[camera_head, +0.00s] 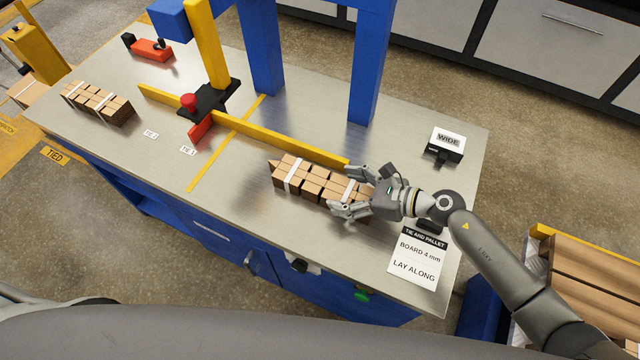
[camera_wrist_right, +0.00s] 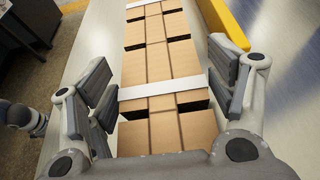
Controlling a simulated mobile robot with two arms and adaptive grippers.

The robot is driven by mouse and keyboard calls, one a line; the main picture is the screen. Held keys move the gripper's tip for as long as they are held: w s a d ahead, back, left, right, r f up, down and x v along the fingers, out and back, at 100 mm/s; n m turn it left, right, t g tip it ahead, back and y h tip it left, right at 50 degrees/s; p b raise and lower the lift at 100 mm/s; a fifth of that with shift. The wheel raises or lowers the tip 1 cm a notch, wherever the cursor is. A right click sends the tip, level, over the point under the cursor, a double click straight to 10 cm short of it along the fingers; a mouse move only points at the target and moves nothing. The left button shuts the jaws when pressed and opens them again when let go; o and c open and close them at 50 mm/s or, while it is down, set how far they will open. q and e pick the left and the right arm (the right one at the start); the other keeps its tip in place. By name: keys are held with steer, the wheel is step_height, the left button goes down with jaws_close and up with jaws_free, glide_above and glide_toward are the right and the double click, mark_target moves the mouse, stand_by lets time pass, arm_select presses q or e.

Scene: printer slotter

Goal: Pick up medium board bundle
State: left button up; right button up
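A bundle of brown boards (camera_head: 315,180) lies on the metal bench, held by white straps, beside the yellow fence. My right gripper (camera_head: 357,190) is at its right end, with one finger on each long side. In the right wrist view the bundle (camera_wrist_right: 160,65) runs between the open fingers of the right gripper (camera_wrist_right: 165,90), which are close to its sides; contact cannot be made out. The bundle rests on the bench. A second strapped bundle (camera_head: 98,102) lies at the bench's far left. My left gripper is not in view.
The yellow fence (camera_head: 250,128) runs along the bundle's far side. A blue frame (camera_head: 368,70) stands behind. A box marked WIDE (camera_head: 446,142) and a sign reading BOARD 4 mm, LAY ALONG (camera_head: 418,258) are at right. A red-knobbed black clamp (camera_head: 208,103) stands left. The front middle bench is clear.

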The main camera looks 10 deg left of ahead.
steer(key=shift+s, duration=0.1)
steer(key=c, duration=0.7)
steer(key=shift+f, duration=0.1)
